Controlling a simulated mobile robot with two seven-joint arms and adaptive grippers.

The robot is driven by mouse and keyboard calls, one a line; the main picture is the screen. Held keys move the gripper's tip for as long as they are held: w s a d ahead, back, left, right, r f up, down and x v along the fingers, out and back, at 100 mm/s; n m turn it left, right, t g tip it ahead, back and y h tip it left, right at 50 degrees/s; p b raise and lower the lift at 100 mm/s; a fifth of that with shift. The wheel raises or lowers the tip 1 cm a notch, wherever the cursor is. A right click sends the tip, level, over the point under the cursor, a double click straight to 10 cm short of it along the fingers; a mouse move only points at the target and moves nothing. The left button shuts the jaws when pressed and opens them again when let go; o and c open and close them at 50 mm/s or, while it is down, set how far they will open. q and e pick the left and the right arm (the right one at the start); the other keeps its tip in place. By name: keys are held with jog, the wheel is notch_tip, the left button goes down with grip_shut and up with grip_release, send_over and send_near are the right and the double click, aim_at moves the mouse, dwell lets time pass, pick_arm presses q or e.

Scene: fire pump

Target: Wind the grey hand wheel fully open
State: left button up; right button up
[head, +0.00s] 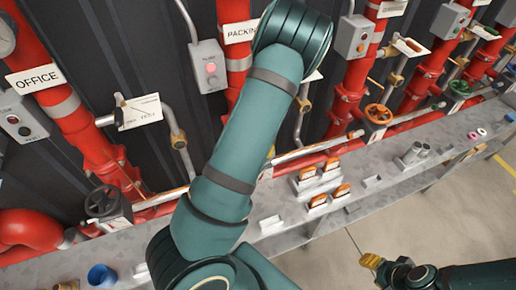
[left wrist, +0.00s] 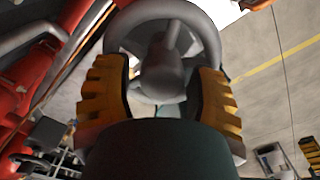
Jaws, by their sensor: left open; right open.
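A grey hand wheel (left wrist: 160,72) with spokes and a hub fills the upper middle of the left wrist view. My left gripper (left wrist: 162,100) is open, with one ribbed orange finger on each side of the hub. I cannot tell whether the fingers touch the wheel. In the head view my left arm hides this gripper and what it faces. A dark grey hand wheel (head: 103,201) shows at the lower left, under the OFFICE sign, with no gripper at it. My right gripper (head: 371,262) is open and empty over the floor at the lower right.
Red pipes (head: 70,110) stand along the dark wall. An orange hand wheel (head: 378,113) and a green one (head: 460,87) are farther right. The floor at right is clear.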

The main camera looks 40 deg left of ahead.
pick_arm(q)
jog(key=m, duration=0.7)
jog(key=shift+a, duration=0.15)
jog(key=m, duration=0.4)
jog(key=shift+w+b, duration=0.1)
jog(key=shift+b, duration=0.3)
jog(key=m, duration=0.4)
jog(key=shift+w+a, duration=0.1)
jog(key=shift+o, duration=0.2)
